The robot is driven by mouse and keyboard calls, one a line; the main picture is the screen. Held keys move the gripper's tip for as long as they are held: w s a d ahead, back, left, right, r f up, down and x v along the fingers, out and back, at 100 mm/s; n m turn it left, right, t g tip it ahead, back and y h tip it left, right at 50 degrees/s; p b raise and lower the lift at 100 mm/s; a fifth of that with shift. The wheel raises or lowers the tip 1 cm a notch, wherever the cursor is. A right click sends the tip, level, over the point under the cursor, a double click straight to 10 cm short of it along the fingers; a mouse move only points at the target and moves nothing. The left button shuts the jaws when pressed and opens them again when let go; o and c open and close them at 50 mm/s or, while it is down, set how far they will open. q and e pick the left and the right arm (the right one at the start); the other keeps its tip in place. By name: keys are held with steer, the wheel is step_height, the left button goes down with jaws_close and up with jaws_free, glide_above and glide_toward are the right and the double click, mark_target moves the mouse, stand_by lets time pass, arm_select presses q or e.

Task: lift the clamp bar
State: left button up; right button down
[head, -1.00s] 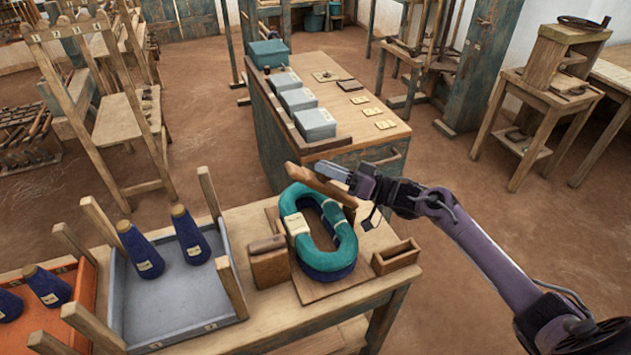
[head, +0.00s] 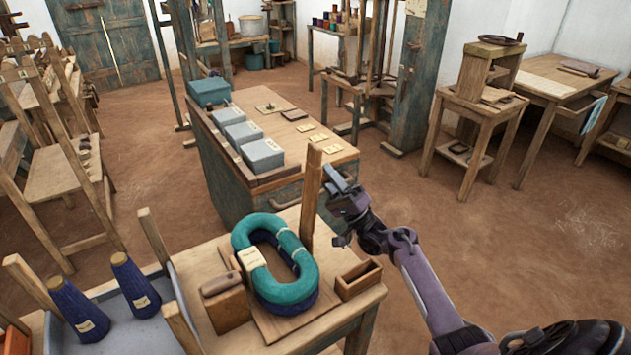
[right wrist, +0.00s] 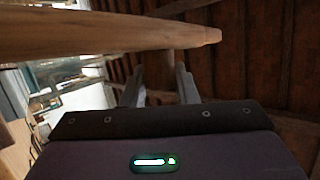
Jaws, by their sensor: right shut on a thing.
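The clamp bar (head: 312,195) is a wooden bar standing nearly upright at the back of the board, just behind the blue and teal yarn hanks (head: 278,262). My right gripper (head: 331,177) is at the bar's right side, shut on it. In the right wrist view the bar (right wrist: 100,36) crosses the top, and a short peg on it lies between my fingers (right wrist: 162,82). The hanks form an oval ring, teal over dark blue, with a paper label. The bar's lower end is partly hidden by the hanks. My left gripper is not in view.
A wooden block (head: 227,309) stands left of the hanks and a small open box (head: 358,280) stands right. A grey tray (head: 130,330) with dark blue cones is at left. A cabinet (head: 222,170) stands behind. Floor at right is clear.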

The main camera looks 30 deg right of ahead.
steer(key=shift+d+f+m+t+h, duration=0.35)
steer(key=shift+d+m+t+h, duration=0.2)
steer(key=shift+m+h, duration=0.45)
steer(key=shift+d+f+m+t+h, duration=0.4)
steer(key=shift+m+t+h, duration=0.15)
steer(key=shift+m+h, duration=0.4)
steer(key=c, duration=1.5)
jaws_free()
steer(key=o, duration=0.4)
steer(key=shift+d, duration=0.15)
steer(key=shift+c, duration=0.2)
steer(key=shift+r, duration=0.1)
steer(key=shift+r, duration=0.1)
step_height(320, 180, up, 20)
